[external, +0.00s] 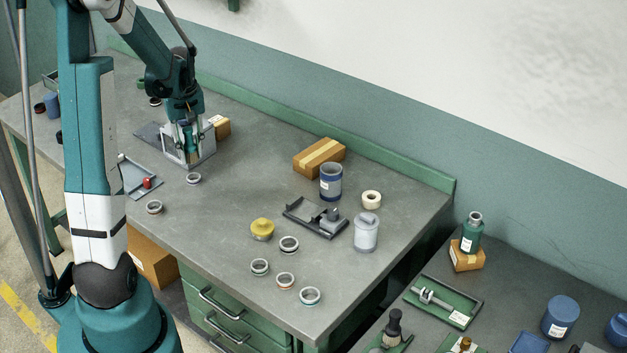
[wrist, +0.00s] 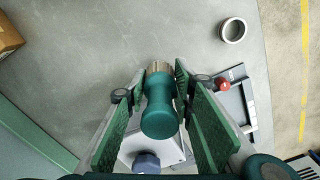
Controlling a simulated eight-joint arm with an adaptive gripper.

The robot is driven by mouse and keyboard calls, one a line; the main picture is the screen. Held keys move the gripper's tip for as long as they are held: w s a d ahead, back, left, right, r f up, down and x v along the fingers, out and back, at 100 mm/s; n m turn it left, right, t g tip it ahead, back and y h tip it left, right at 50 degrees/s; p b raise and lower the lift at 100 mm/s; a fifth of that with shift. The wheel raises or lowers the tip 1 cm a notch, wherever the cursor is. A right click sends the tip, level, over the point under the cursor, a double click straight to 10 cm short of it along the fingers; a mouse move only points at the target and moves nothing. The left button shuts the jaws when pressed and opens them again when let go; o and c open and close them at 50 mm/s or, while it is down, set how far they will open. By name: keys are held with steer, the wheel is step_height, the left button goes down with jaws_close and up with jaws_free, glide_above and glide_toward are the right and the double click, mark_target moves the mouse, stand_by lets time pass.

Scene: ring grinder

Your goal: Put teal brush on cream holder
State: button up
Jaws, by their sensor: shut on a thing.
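The teal brush (wrist: 160,112) is upright between the two green-padded fingers of my gripper (wrist: 160,88), which is shut on it; its far end shows a metallic brown band. In the external view my gripper (external: 187,128) points down at the back left of the bench, over a pale grey-white stand (external: 208,151). This stand, perhaps the cream holder, also shows as a pale block (wrist: 128,155) under the brush in the wrist view. The brush's lower end is partly hidden, so I cannot tell whether it touches the stand.
A grey tray with a red knob (external: 147,183) and a metal ring (external: 194,179) lie near the stand. A small cardboard box (external: 222,127) is just behind it. Several rings, jars and a larger box (external: 319,157) stand farther right. The bench between is clear.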

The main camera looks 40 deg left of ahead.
steer(key=w+d+m, duration=0.3)
steer(key=w+d, duration=0.5)
steer(key=d, duration=0.2)
steer(key=w+d+r+m, duration=0.1)
steer(key=w+d+m, duration=0.3)
steer(key=w+d, duration=0.3)
steer(key=w+d+r+m, duration=0.1)
steer(key=w+d+m, duration=0.2)
steer(key=w+d, duration=0.5)
steer(key=shift+w+d+m+p, duration=0.15)
steer(key=shift+d+m+p, duration=0.05)
steer(key=shift+d, duration=1.6)
steer(key=shift+w+d+m+p, duration=0.15)
steer(key=shift+d+m, duration=0.05)
steer(key=shift+d, duration=1.6)
steer(key=w+d+m, duration=0.1)
steer(key=d, duration=0.6)
steer(key=w+d+m, duration=0.2)
steer(key=d, duration=0.6)
steer(key=shift+w+r+m, duration=0.3)
steer(key=shift+r, duration=0.05)
glide_above(372, 196)
steer(key=shift+a+f, duration=0.1)
steer(key=shift+f, duration=3.05)
steer(key=shift+f, duration=1.9)
